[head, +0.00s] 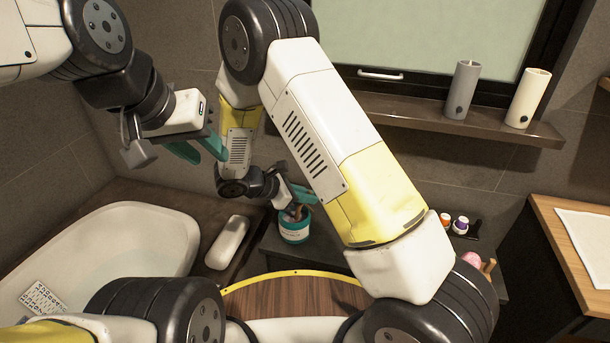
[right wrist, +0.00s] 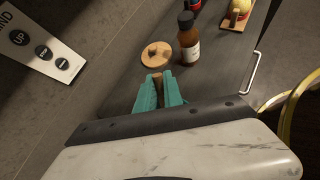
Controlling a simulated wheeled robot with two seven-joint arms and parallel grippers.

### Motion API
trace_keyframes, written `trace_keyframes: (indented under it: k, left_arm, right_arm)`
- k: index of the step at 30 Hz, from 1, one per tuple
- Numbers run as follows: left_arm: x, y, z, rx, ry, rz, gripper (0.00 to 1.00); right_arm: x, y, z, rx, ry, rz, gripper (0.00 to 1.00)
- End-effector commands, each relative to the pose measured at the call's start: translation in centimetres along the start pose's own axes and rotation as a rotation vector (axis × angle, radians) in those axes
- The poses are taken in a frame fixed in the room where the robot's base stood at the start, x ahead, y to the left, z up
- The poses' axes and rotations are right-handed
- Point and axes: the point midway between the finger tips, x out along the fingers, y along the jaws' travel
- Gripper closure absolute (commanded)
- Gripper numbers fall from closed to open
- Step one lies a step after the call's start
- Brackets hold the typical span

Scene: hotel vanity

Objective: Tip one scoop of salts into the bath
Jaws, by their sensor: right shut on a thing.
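The white bath (head: 135,222) fills the left of the head view. A teal and white jar (head: 295,230) stands on the dark counter right of it. My right gripper (head: 298,207) is at the jar's mouth, which it partly hides. In the right wrist view its teal fingers (right wrist: 159,92) are shut on a thin brown wooden piece (right wrist: 157,77), which looks like the scoop's handle. The scoop's bowl and any salts are hidden. A round wooden lid with a knob (right wrist: 155,52) lies on the counter. My left gripper (head: 200,148) is open and empty, raised near the wall.
A white rounded object (head: 228,242) lies between bath and jar. A patterned card (head: 42,298) is at the bath's near left. A brown bottle (right wrist: 187,42) stands beside the lid. Grey (head: 462,88) and cream (head: 528,98) cylinders stand on the window ledge.

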Motion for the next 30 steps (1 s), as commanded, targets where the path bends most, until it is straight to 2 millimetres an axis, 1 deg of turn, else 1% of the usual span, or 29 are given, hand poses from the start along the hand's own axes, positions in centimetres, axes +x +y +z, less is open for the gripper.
trace_keyframes:
  k: [1, 3, 9, 11, 30]
  left_arm:
    - [0.0, 0.0, 0.0, 0.0, 0.0, 0.0, 0.64]
    - [0.0, 0.0, 0.0, 0.0, 0.0, 0.0, 0.64]
    - [0.0, 0.0, 0.0, 0.0, 0.0, 0.0, 0.64]
    - [0.0, 0.0, 0.0, 0.0, 0.0, 0.0, 0.64]
    - [0.0, 0.0, 0.0, 0.0, 0.0, 0.0, 0.64]
  right_arm:
    - [0.3, -0.1, -0.2, 0.0, 0.001, -0.002, 1.0]
    - [0.6, -0.1, 0.6, 0.019, 0.065, -0.003, 1.0]
    - [1.4, -0.3, 1.7, 0.049, 0.217, 0.0, 1.0]
    - [1.1, -0.2, 1.9, 0.048, 0.23, 0.002, 1.0]
    - [-0.8, 0.1, 6.0, 0.069, 0.334, 0.003, 1.0]
